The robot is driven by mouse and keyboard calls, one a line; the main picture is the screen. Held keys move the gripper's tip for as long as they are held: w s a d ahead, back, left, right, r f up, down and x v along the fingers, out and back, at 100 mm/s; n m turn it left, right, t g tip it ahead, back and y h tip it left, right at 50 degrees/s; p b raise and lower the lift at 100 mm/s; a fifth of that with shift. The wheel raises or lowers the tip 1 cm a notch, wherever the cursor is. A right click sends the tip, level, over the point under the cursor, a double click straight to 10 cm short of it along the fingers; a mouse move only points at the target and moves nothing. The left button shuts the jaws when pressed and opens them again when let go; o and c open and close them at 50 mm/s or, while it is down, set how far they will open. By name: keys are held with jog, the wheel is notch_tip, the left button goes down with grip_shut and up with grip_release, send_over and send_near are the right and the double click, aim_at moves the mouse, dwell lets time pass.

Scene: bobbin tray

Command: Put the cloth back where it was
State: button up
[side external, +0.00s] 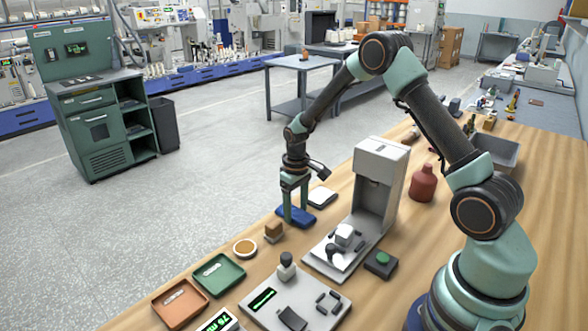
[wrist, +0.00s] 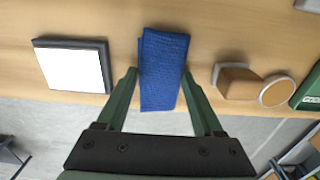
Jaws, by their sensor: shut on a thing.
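The cloth (side external: 296,217) is a folded blue piece near the far-left edge of the wooden table. It also shows in the wrist view (wrist: 163,65), lying lengthwise between my fingers, its near end reaching past the table edge. My gripper (side external: 295,211) points down over the cloth and is shut on it; its two green fingers also show in the wrist view (wrist: 160,78), one on each side of the cloth. Whether the cloth touches the table or hangs just above it, I cannot tell.
A white-topped dark square pad (wrist: 75,68) and a wooden block (wrist: 237,82) flank the cloth. A round dish (side external: 245,248), green tray (side external: 219,273) and brown tray (side external: 180,303) stand along the edge. A tall pale machine (side external: 378,180) and red bottle (side external: 423,183) stand to the right.

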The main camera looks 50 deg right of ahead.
aim_at(296, 210)
jog(key=o, duration=1.2)
jog(key=shift+f, duration=0.1)
notch_tip(296, 210, up, 12)
jog(key=s+a+r+t, duration=0.1)
jog(key=s+a+r, duration=0.2)
jog(key=r, duration=0.2)
jog(key=s+a+r+t, duration=0.2)
jog(key=s+a+r, duration=0.15)
jog(key=r, duration=0.25)
jog(key=s+a+r+t, duration=0.1)
jog(key=s+a+t, duration=0.1)
jog(key=s, duration=0.8)
jog(key=shift+a+r+t, duration=0.3)
jog(key=shift+a+r, duration=0.05)
jog(key=shift+a, duration=0.35)
